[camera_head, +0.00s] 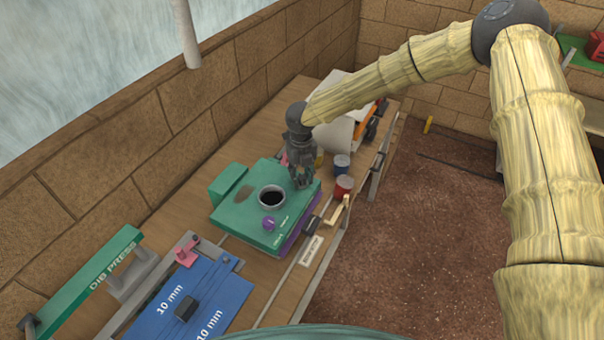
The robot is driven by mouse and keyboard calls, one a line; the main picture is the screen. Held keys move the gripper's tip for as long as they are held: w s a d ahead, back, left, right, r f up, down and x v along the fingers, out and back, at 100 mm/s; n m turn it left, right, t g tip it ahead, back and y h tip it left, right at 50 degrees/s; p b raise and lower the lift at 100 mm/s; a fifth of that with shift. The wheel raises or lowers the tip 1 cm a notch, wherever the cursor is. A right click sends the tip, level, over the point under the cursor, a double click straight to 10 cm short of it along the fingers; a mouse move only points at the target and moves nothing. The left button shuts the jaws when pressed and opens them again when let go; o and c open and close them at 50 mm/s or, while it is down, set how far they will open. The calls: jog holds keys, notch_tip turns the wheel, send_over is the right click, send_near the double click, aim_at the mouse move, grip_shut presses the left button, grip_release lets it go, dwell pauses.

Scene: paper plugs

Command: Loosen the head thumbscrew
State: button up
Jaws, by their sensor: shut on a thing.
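My gripper (302,184) points down at the back right part of the green machine head (231,219). Its fingers are shut on a small part there, which they hide almost wholly; from its place I take it to be the head thumbscrew. The green head has a round dark opening with a pale rim (272,196) to the left of my gripper. A purple knob (268,223) sits on the head in front of that opening, apart from my fingers.
A blue can (342,166) and a red can (343,187) stand close right of my gripper. A brick wall (150,120) runs behind the wooden bench (172,213).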

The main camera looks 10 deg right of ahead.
aim_at(302, 177)
jog(key=shift+n+p, duration=0.8)
jog(key=shift+n, duration=1)
jog(key=o, duration=1)
jog(key=shift+r, duration=0.1)
jog(key=shift+r+p, duration=0.95)
jog(key=shift+r, duration=0.95)
jog(key=m, duration=0.5)
jog(key=shift+m+b, duration=0.3)
jog(key=m+b, duration=0.1)
jog(key=m, duration=0.5)
